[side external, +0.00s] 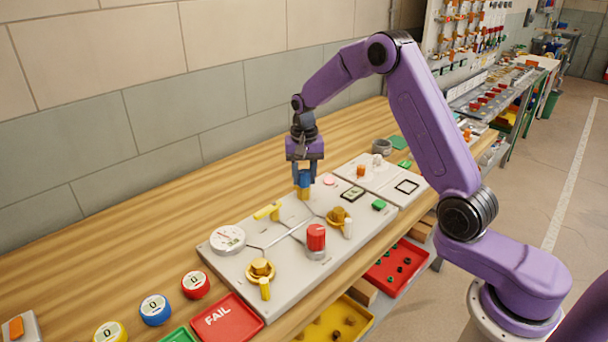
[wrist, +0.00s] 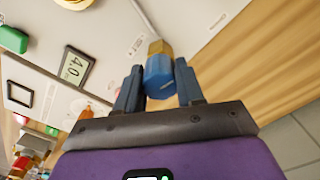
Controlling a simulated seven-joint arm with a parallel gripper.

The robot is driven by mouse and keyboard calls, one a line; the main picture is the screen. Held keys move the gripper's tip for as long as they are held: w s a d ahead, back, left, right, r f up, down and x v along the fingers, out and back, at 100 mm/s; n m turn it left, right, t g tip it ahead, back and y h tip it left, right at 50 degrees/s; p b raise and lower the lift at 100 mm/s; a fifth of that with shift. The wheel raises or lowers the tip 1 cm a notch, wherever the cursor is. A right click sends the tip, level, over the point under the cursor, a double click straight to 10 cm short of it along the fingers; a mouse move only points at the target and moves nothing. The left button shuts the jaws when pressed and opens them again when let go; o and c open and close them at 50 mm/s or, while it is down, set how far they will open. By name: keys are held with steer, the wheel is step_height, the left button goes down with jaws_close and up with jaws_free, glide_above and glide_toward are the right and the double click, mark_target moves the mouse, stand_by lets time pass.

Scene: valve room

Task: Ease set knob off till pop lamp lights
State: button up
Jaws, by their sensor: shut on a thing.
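The set knob (wrist: 160,82) is blue, on a brass stem, and stands between my gripper's fingers (wrist: 158,88) in the wrist view. In the side view my gripper (side external: 304,172) points straight down and is shut on this knob, with the brass part (side external: 303,194) showing below the fingers on the grey panel (side external: 292,213). A small display (wrist: 75,67) reads about 4.0; it also shows in the side view (side external: 352,193). A pale pink disc (side external: 328,180) is beside the knob; I cannot tell whether it is the pop lamp or lit.
The panel also bears a round gauge (side external: 227,239), a red knob (side external: 316,237), brass valves with yellow handles (side external: 265,288) and a green block (side external: 379,205). A red FAIL tray (side external: 222,317) lies in front. Bare wooden bench (side external: 130,240) lies behind the panel.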

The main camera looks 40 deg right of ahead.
mark_target(304, 171)
steer(key=o, duration=1)
steer(key=shift+o, duration=0.2)
step_height(304, 171, up, 18)
steer(key=shift+f, duration=0.25)
